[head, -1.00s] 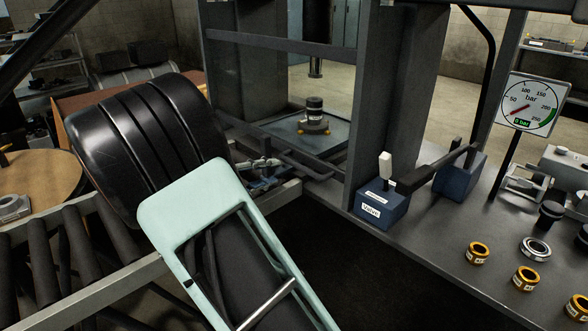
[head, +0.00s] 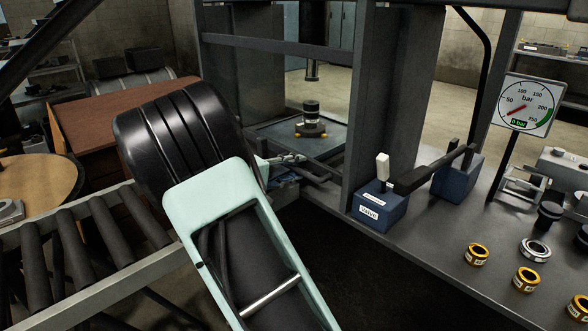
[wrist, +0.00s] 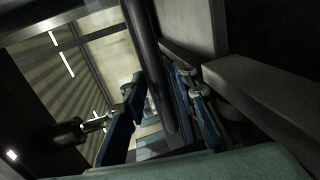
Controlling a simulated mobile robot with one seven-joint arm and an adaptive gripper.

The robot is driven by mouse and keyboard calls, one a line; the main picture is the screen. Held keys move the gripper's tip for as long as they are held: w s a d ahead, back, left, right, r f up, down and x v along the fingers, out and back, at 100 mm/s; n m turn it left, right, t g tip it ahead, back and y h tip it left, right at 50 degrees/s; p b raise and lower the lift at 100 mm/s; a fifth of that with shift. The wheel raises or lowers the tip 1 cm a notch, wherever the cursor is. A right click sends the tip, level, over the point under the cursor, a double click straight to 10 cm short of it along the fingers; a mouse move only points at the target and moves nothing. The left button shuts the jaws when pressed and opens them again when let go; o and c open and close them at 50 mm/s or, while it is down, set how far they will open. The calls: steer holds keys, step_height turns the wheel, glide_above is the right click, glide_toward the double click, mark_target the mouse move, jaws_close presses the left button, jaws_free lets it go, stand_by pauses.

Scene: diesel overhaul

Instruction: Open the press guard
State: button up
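The press frame (head: 375,100) stands in the middle of the head view. A dark horizontal rail (head: 280,44) crosses its opening; I cannot tell for sure whether it belongs to the guard. My gripper (head: 296,160) is low at the left side of the press opening, partly hidden behind my arm. In the wrist view my gripper (wrist: 160,84) is open, its blue fingers spread apart. A dark round bar (wrist: 150,65) runs between the fingers in the picture. I cannot tell whether it touches them or lies beyond.
A small dark part with a yellowish base (head: 311,122) stands on the press bed. The blue valve box (head: 380,205) with a white lever is to the right. A gauge (head: 527,104) and several rings stand on the bench (head: 430,235). A roller conveyor (head: 100,225) is at left.

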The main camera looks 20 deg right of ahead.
jaws_close()
steer(key=p, duration=1.1)
glide_toward(308, 64)
steer(key=x, duration=0.5)
steer(key=shift+d, duration=0.2)
steer(key=shift+o, duration=0.7)
jaws_free()
steer(key=v, duration=1.2)
